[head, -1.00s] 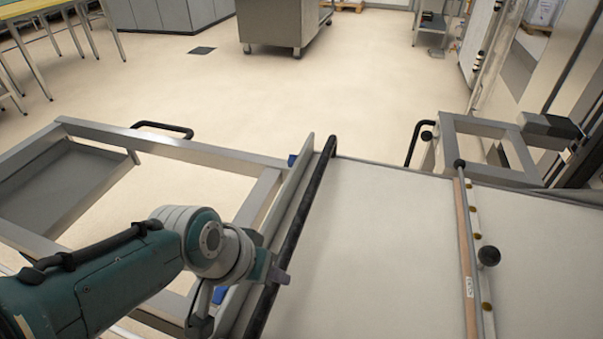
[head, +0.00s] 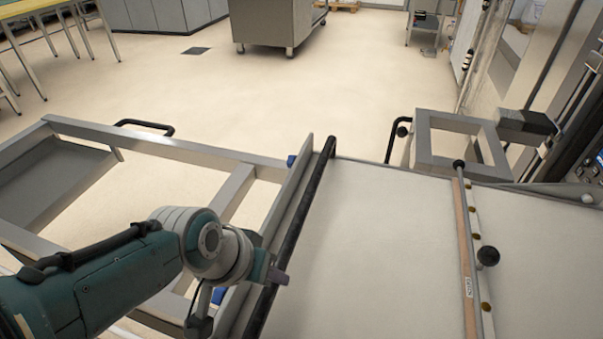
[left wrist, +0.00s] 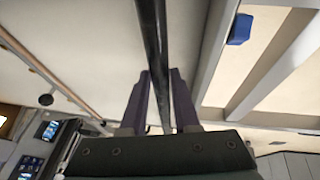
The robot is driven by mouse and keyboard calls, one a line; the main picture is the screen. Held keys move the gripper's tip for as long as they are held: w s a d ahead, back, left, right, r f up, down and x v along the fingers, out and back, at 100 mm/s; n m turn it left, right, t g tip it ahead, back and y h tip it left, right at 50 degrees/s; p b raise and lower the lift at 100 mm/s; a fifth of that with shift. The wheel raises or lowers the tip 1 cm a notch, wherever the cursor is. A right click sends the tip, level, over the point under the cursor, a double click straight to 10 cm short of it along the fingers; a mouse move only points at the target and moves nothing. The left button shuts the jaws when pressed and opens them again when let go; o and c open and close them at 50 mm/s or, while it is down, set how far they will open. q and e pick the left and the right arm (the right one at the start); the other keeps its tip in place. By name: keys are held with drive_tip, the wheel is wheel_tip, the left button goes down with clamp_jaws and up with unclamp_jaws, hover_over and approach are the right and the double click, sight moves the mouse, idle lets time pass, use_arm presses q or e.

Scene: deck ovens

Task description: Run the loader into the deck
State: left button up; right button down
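The loader is a wide pale board (head: 380,250) with a black push bar (head: 306,215) along its left edge, and it lies on a metal trolley frame (head: 190,156). My left gripper (head: 272,276) is at the near part of the bar. In the left wrist view the black bar (left wrist: 153,35) runs between the two purple fingers (left wrist: 162,85), which sit close against it on both sides. A rod with a black knob (head: 488,256) crosses the board on the right. The deck opening is not clearly visible; metal oven parts (head: 548,70) stand at the right edge. My right gripper is out of view.
A metal side frame with a black handle (head: 397,132) stands beyond the board's far edge. A grey tray (head: 60,178) hangs in the trolley's left part. A steel cabinet (head: 275,22) and tables stand at the back. The floor between is clear.

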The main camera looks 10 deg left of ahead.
use_arm(q)
drive_tip(key=shift+o, duration=1.4)
drive_tip(key=shift+d, duration=0.35)
drive_tip(key=shift+o, duration=0.8)
drive_tip(key=shift+a, duration=0.1)
drive_tip(key=p+v, duration=0.8)
drive_tip(key=v, duration=0.2)
